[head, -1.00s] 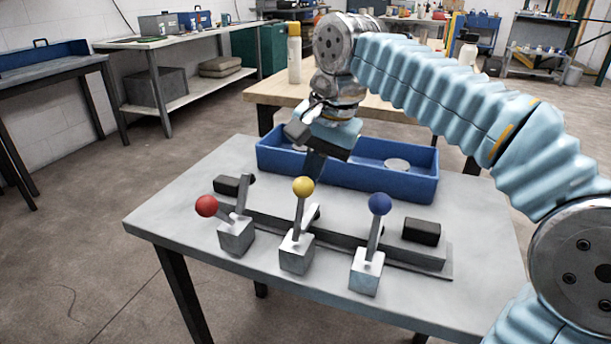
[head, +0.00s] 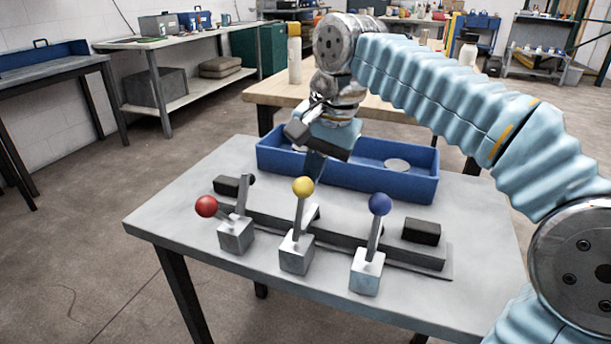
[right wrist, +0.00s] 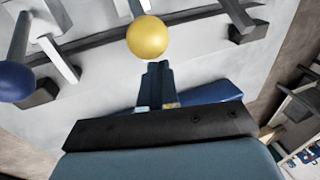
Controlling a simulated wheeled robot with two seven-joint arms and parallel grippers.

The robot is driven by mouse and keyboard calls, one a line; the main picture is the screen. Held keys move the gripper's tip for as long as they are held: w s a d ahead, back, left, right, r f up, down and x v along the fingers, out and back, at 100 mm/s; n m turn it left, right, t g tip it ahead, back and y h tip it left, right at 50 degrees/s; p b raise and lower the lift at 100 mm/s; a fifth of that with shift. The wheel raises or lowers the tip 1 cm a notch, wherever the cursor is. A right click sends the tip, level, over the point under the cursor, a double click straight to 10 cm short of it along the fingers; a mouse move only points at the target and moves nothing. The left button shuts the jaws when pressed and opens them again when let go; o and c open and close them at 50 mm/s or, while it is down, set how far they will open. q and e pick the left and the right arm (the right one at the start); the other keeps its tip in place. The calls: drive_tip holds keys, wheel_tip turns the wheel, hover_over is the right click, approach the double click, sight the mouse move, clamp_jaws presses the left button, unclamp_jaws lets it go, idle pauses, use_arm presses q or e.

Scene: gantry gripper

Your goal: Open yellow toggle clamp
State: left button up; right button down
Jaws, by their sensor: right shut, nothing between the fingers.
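The yellow toggle clamp is the middle of three clamps on the grey table. Its yellow ball (head: 303,187) tops a nearly upright lever above a metal base block (head: 297,252). In the right wrist view the yellow ball (right wrist: 147,37) is just beyond the fingertips. My right gripper (head: 314,170) points down behind the yellow ball, its fingers shut and empty; they also show in the wrist view (right wrist: 155,72). The fingertips look close to the ball, but I cannot tell whether they touch it. My left gripper is not in view.
The red-ball clamp (head: 206,206) leans left; the blue-ball clamp (head: 380,204) stands nearly upright at right. A dark bar (head: 345,236) runs behind the bases. A blue tray (head: 420,187) lies behind the gripper. The table's front left (head: 180,226) is clear.

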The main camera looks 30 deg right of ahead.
sight(303, 182)
idle(0.4)
drive_tip(key=shift+s+a+f+b, duration=0.1)
drive_tip(key=shift+s+a+b, duration=0.1)
drive_tip(key=shift+s+a, duration=0.75)
drive_tip(key=shift+s+a+f+b, duration=0.1)
drive_tip(key=shift+s+a+b, duration=0.05)
drive_tip(key=shift+s+a, duration=1.05)
drive_tip(key=shift+a, duration=0.2)
drive_tip(key=shift+s+a, duration=0.3)
drive_tip(key=shift+a, duration=0.2)
drive_tip(key=p, duration=0.1)
drive_tip(key=r, duration=0.1)
drive_tip(key=d+r+p, duration=0.1)
drive_tip(key=shift+w+r+p, duration=0.2)
drive_tip(key=shift+w+p, duration=0.1)
drive_tip(key=shift+w, duration=0.1)
wheel_tip(303, 182, up, 7)
drive_tip(key=p, duration=0.5)
drive_tip(key=shift+s+a+f, duration=0.15)
drive_tip(key=shift+a+f, duration=0.05)
